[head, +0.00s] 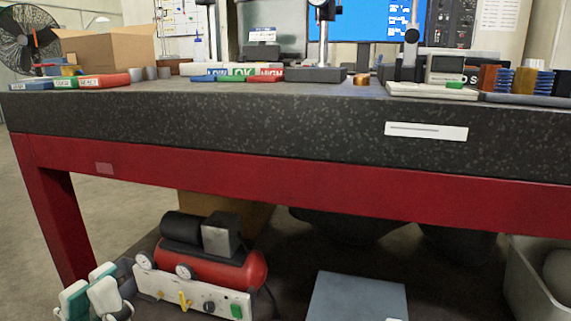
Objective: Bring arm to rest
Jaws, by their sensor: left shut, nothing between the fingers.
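My left gripper (92,296) shows at the bottom left corner, its pale and teal finger parts partly cut off by the lower edge of the view. It is shut with nothing held. It appears low, below the level of the table top and in front of the red table leg and the compressor. The rest of my left arm is hardly in view. My right gripper and right arm are not in view.
A speckled granite table (290,125) on a red frame (290,180) spans the view. Tools, label blocks (240,72) and a cardboard box (105,47) stand on it. A red compressor (235,268), a grey box (356,298) and a pale bin (540,285) are underneath.

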